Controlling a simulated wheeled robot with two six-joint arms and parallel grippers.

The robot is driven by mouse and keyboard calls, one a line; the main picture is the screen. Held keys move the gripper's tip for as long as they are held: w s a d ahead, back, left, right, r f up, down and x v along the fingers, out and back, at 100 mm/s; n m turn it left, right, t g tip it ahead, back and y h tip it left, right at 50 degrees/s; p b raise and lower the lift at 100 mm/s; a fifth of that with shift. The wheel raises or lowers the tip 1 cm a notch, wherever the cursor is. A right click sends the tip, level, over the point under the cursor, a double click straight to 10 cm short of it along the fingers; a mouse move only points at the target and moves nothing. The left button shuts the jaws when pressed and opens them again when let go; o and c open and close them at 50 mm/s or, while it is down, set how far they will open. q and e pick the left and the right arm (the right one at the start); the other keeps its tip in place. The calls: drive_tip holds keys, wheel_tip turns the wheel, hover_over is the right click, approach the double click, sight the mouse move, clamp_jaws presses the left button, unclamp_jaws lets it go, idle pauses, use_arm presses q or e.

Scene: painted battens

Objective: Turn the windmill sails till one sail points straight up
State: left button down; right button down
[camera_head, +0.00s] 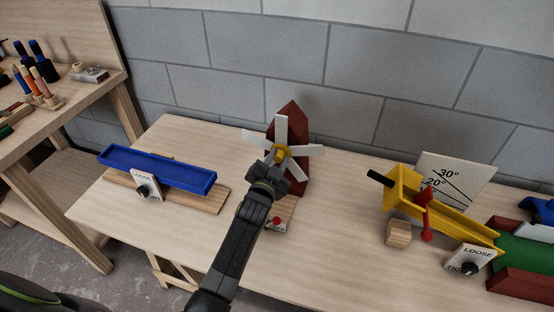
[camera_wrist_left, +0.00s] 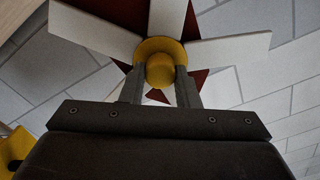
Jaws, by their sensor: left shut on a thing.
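The windmill has a dark red peaked tower (camera_head: 297,118), several white sails (camera_head: 308,151) and a yellow hub (camera_head: 282,153). One sail (camera_head: 281,130) points roughly up, its tip left of the tower's peak; I cannot tell whether it is exactly upright. My left gripper (camera_head: 276,166) reaches the hub from the front and hides part of the lower sails. In the left wrist view its fingers (camera_wrist_left: 160,82) stand on either side of the yellow hub knob (camera_wrist_left: 160,71), shut on it. White sails (camera_wrist_left: 95,32) spread around the hub there. My right gripper is not in view.
A blue trough (camera_head: 157,169) on a wooden base stands left on the table (camera_head: 210,262). A yellow ramp (camera_head: 455,222) with a red lever (camera_head: 427,215), a white angle board (camera_head: 458,178) and a wooden block (camera_head: 398,233) stand right. A grey block wall (camera_head: 270,45) lies behind.

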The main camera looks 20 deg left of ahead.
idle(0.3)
use_arm(q)
drive_tip(key=c, duration=1.1)
unclamp_jaws()
drive_tip(key=shift+s+r+p, duration=0.1)
drive_tip(key=shift+s+p, duration=0.25)
drive_tip(key=shift+p, duration=0.15)
drive_tip(key=s+p, duration=0.9)
drive_tip(key=s, duration=0.7)
drive_tip(key=shift+s+a, duration=0.3)
drive_tip(key=shift+s, duration=0.05)
drive_tip(key=shift+a, duration=0.1)
